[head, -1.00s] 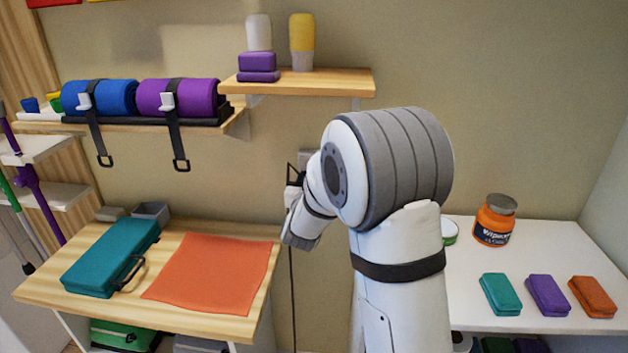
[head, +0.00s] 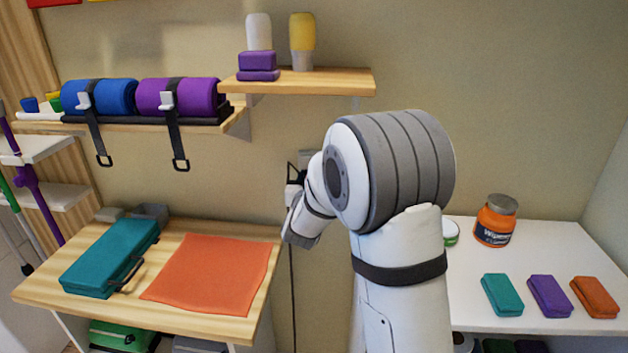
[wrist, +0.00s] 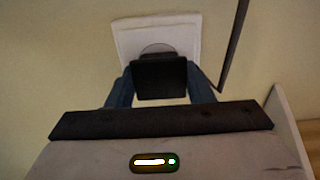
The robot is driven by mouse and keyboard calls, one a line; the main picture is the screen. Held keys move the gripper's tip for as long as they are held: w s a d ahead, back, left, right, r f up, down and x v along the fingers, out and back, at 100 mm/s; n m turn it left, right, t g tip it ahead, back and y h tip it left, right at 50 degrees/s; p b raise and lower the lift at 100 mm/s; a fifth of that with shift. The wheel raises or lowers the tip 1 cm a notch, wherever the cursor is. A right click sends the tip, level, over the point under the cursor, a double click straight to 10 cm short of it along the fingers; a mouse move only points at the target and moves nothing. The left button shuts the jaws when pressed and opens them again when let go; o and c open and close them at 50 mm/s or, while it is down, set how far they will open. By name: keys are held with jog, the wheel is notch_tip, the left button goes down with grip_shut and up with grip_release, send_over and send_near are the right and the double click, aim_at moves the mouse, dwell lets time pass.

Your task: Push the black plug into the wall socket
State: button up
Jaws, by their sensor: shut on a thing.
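In the wrist view the black plug (wrist: 161,77) sits between the two fingers of my gripper (wrist: 161,88), which is shut on it. Just beyond the plug is the white wall socket (wrist: 150,32), with part of its round recess showing above the plug. The plug covers the lower part of the recess, so I cannot tell whether its pins are in. In the head view my gripper (head: 296,190) is at the wall, left of my arm, and a grey-looking corner of the socket (head: 305,157) shows behind it. The plug is mostly hidden there.
A dark cord (head: 292,290) hangs down the wall below my gripper. A wooden table (head: 190,325) with a teal case (head: 110,258) and an orange cloth (head: 208,274) stands at left. A white table (head: 580,265) is at right. A wooden shelf (head: 335,84) is above.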

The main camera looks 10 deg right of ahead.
jog(key=shift+w, duration=0.2)
jog(key=o, duration=1)
jog(key=v, duration=0.7)
jog(key=shift+s, duration=0.4)
